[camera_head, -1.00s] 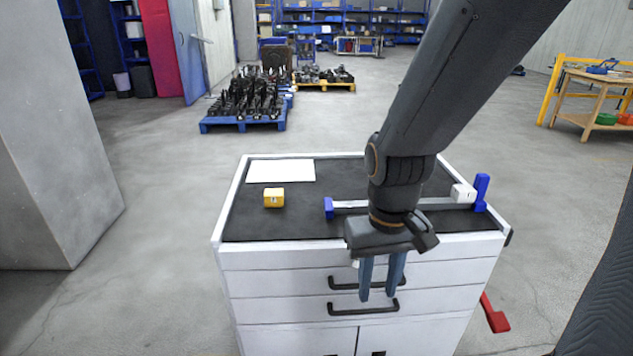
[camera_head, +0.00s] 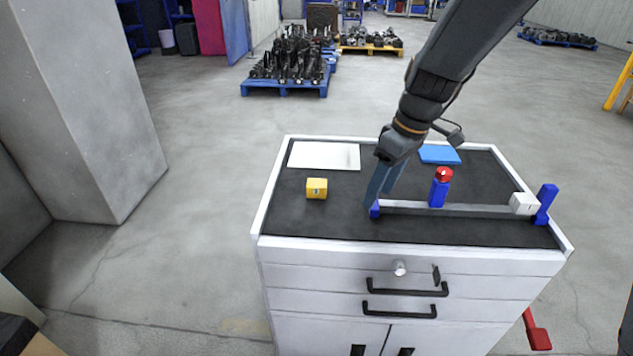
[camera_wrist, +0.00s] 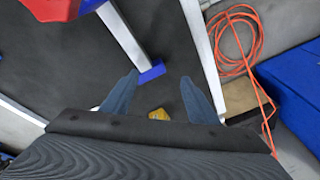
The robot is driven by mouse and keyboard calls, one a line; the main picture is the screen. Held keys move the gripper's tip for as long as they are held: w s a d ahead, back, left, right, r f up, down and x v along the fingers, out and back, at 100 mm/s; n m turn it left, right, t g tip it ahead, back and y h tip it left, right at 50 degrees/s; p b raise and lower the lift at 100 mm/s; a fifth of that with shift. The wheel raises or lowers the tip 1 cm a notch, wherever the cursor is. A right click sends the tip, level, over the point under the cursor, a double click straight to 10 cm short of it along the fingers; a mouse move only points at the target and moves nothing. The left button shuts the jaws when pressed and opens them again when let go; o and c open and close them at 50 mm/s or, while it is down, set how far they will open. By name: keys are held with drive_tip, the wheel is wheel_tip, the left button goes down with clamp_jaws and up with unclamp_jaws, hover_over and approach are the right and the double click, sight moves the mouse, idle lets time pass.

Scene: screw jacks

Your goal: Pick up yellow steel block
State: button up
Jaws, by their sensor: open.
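The yellow steel block (camera_head: 317,188) sits on the dark top of the white cabinet, at the left, in front of a white sheet. In the wrist view the yellow block (camera_wrist: 158,114) shows partly, between the fingers near the gripper's body. My gripper (camera_head: 377,204) is open and empty, to the right of the block, with its fingers pointing down beside the left blue end of a grey bar. In the wrist view the two blue-grey fingers of my gripper (camera_wrist: 158,84) stand apart.
A grey bar (camera_head: 470,210) with blue ends carries a white block (camera_head: 523,203). A red-topped blue piece (camera_head: 439,188) stands at its middle. A white sheet (camera_head: 324,155) and a blue sheet (camera_head: 439,154) lie at the back. Bare dark top surrounds the yellow block.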

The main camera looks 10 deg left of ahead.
sight(319, 183)
drive_tip(key=w+a+n+p, duration=0.1)
drive_tip(key=w+a+n, duration=0.1)
drive_tip(key=a, duration=0.2)
drive_tip(key=w+a+r+n+y, duration=0.1)
drive_tip(key=w+a+n, duration=0.1)
drive_tip(key=a, duration=0.2)
drive_tip(key=w+a+n+y+p, duration=0.1)
drive_tip(key=w+a+n, duration=0.2)
drive_tip(key=shift+a+r+p, duration=0.3)
drive_tip(key=shift+a+r, duration=0.05)
drive_tip(key=shift+a, duration=0.05)
drive_tip(key=p+x, duration=0.1)
drive_tip(key=x, duration=0.2)
drive_tip(key=s+p+x, duration=0.1)
drive_tip(key=x, duration=0.1)
drive_tip(key=shift+f+p, duration=0.3)
drive_tip(key=shift+a+f, duration=0.2)
drive_tip(key=shift+f, duration=0.2)
drive_tip(key=shift+w, duration=0.1)
clamp_jaws()
